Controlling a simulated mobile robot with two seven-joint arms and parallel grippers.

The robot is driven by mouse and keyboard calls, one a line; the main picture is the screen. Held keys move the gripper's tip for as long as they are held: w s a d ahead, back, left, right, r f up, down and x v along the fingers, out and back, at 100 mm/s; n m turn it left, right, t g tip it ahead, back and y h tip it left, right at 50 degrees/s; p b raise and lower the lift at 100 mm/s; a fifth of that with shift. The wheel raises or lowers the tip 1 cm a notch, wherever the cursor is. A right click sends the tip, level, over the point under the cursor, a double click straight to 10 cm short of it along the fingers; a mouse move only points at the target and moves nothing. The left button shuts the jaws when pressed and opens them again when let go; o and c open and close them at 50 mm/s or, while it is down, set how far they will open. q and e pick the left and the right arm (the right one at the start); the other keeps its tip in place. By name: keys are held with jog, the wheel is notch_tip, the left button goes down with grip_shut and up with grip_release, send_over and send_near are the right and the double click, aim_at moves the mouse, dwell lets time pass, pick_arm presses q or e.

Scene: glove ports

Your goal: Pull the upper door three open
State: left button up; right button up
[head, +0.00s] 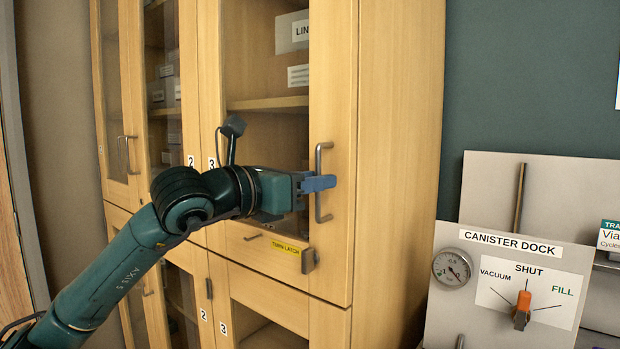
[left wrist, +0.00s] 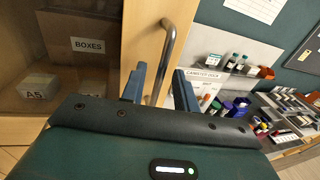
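Upper door three (head: 333,90) is a wood-framed glass door at the right end of the tall cabinet, and it looks shut. Its vertical grey bar handle (head: 319,205) is near the door's right edge. My left gripper (head: 322,183) is at the middle of this handle. In the left wrist view, its two blue fingers (left wrist: 162,88) stand apart with the handle (left wrist: 168,45) passing between them; contact cannot be told. A grey latch (head: 309,261) sits at the door's bottom edge beside a yellow "TURN LATCH" label (head: 286,248). My right gripper is out of view.
Upper door two (head: 188,80) adjoins on the left, and lower doors are below. A canister dock panel (head: 500,290) with a gauge and an orange knob (head: 523,305) stands to the right. The left wrist view shows bottles and bins (left wrist: 235,105) on shelves there.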

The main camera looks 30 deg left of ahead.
pick_arm(q)
grip_shut()
dwell(0.5)
